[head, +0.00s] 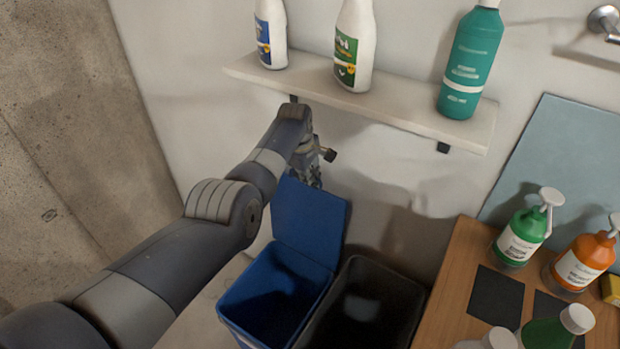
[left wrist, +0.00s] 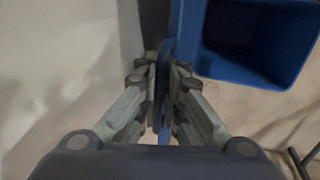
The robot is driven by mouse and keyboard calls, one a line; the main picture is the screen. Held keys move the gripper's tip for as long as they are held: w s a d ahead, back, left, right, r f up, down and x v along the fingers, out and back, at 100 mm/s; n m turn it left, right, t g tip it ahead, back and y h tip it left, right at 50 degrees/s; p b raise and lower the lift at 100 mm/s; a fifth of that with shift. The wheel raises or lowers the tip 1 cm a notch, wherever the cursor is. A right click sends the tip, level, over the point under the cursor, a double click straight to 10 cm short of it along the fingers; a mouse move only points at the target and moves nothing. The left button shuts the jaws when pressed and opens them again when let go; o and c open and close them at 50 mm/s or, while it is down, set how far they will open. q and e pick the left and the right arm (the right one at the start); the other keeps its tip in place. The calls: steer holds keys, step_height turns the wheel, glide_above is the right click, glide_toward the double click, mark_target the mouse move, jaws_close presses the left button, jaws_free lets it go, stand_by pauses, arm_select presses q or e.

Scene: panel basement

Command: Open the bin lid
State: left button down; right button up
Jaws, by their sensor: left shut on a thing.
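The blue bin (head: 238,296) stands on the floor at lower middle in the head view, and I can see into its dark inside. Its blue lid (head: 312,224) stands raised, close to upright, at the bin's back edge by the wall. My left gripper (head: 308,178) is at the lid's top edge under the shelf. In the left wrist view my left gripper (left wrist: 164,88) is shut on the thin lid edge (left wrist: 165,52), and the open bin (left wrist: 240,75) shows at upper right. The right gripper is in neither view.
A black bin (head: 409,288) stands open beside the blue one. A wall shelf (head: 405,116) with several bottles hangs just above my left gripper. Bare wall is at the left.

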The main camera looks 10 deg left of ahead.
arm_select(q)
steer(key=shift+w+r, duration=0.15)
steer(key=shift+r, duration=0.05)
steer(key=c, duration=1.9)
jaws_free()
steer(key=shift+o, duration=0.7)
steer(key=shift+v, duration=1.5)
steer(key=s+a, duration=0.4)
steer(key=s, duration=0.7)
steer(key=shift+s, duration=0.25)
